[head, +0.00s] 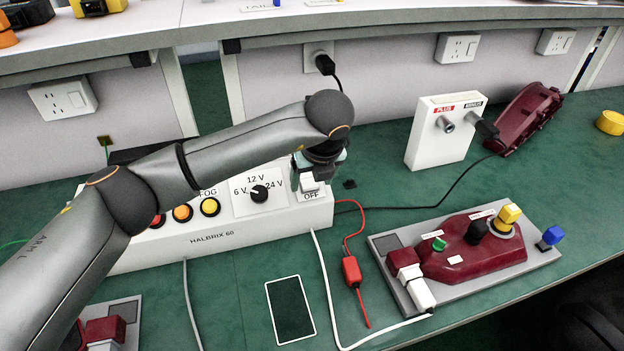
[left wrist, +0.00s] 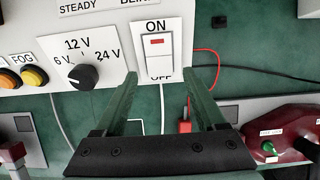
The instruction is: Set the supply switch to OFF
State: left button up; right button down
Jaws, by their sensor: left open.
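The supply switch (head: 309,184) is a white rocker at the right end of the white HALBRIX 60 box (head: 225,238). In the left wrist view the rocker (left wrist: 159,62) stands between an ON label above and a partly hidden OFF label below. A red bar shows on its upper half, towards ON. I cannot tell for sure which half is pressed in. My left gripper (left wrist: 159,80) is open and empty, its two green fingers spread to either side of the rocker's lower end. In the head view the left gripper (head: 320,165) hangs over the switch and hides its upper part. My right gripper is not in view.
A voltage knob (head: 259,194) and several round coloured buttons sit left of the switch. A red lead (head: 351,270) and white cable run beside the box. A tail lamp on a grey board (head: 385,243) lies right. A PLUS/MINUS box (head: 440,135) stands behind.

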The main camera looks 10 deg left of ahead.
pick_arm(q)
jog(key=shift+w+f, duration=0.1)
jog(key=shift+f, duration=0.3)
jog(key=shift+c, duration=0.3)
grip_shut()
